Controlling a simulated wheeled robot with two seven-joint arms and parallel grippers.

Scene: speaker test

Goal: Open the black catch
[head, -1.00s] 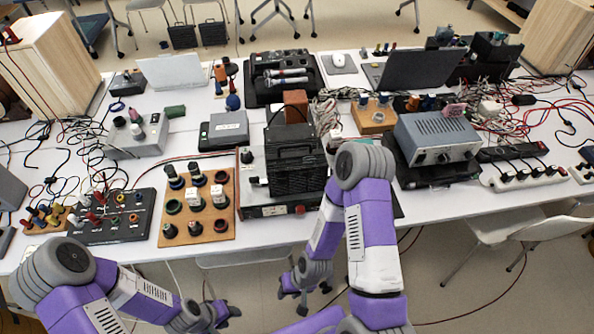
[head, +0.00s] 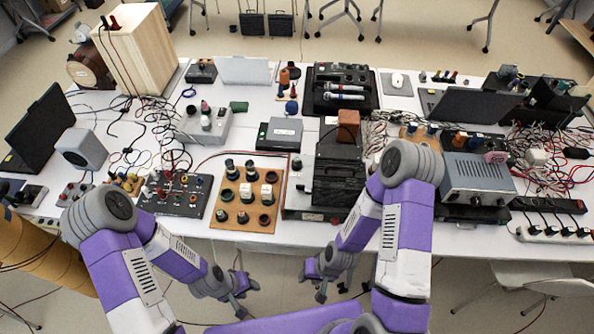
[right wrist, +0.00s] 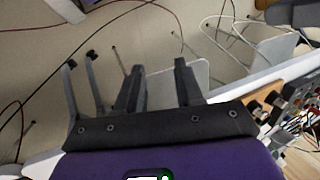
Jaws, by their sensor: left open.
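I cannot make out a black catch for certain at this size. A boxy black device (head: 339,180) stands upright on a flat unit near the table's front edge, with my right arm in front of its right side. My left gripper (head: 244,293) is open and empty, low in front of the table. My right gripper (head: 318,284) is also in front of and below the table edge. In the right wrist view my right gripper (right wrist: 160,95) has its two dark fingers apart with nothing between them.
A brown board with knobs (head: 247,200) and a black panel (head: 175,196) lie near the front edge. A grey metal instrument (head: 478,179) stands to the right. A black case with microphones (head: 340,90) lies behind. Loose cables spread at left and right.

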